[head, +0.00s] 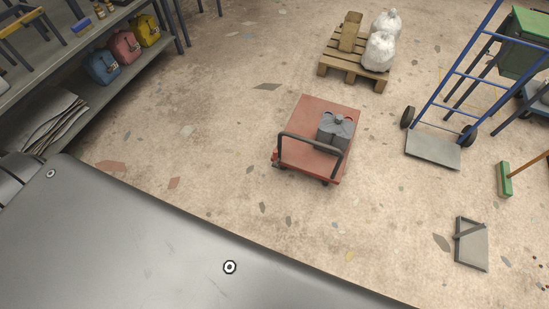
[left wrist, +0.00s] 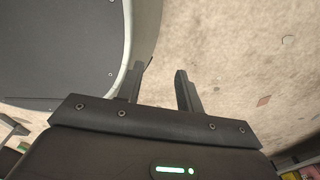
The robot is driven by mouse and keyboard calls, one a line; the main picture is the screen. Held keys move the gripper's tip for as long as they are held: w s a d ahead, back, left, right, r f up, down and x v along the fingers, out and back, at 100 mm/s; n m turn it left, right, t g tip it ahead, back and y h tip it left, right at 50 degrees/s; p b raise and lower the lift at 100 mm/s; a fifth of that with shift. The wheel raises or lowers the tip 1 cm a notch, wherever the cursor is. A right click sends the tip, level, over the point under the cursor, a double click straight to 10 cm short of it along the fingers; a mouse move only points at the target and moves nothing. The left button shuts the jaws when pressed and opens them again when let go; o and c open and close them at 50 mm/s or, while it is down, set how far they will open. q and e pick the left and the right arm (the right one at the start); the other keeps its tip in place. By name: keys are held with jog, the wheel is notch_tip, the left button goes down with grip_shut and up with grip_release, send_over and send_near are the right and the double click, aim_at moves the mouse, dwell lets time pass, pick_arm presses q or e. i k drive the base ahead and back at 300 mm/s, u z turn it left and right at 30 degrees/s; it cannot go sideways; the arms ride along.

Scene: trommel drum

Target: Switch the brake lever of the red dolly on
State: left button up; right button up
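The red dolly (head: 310,155) stands on the floor near the middle of the head view. It has a dark curved push handle (head: 312,143) at its near side and carries grey canisters (head: 337,129). Its brake lever is too small to make out. My left gripper (left wrist: 160,75) shows in the left wrist view with its two fingers apart and nothing between them, over bare floor and beside a dark rounded surface. It is far from anything of the dolly in that view. My right gripper is in neither view.
A wooden pallet (head: 350,72) with white sacks stands behind the dolly. A blue hand truck (head: 433,145), a green broom (head: 504,180) and a dustpan (head: 471,244) are at the right. Shelves with bags (head: 103,67) stand at the left. Floor around the dolly is clear.

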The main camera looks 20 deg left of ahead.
aim_at(275, 158)
jog(key=k, duration=0.6)
jog(key=u, duration=0.75)
jog(key=i, duration=1.1)
jog(key=z, duration=0.5)
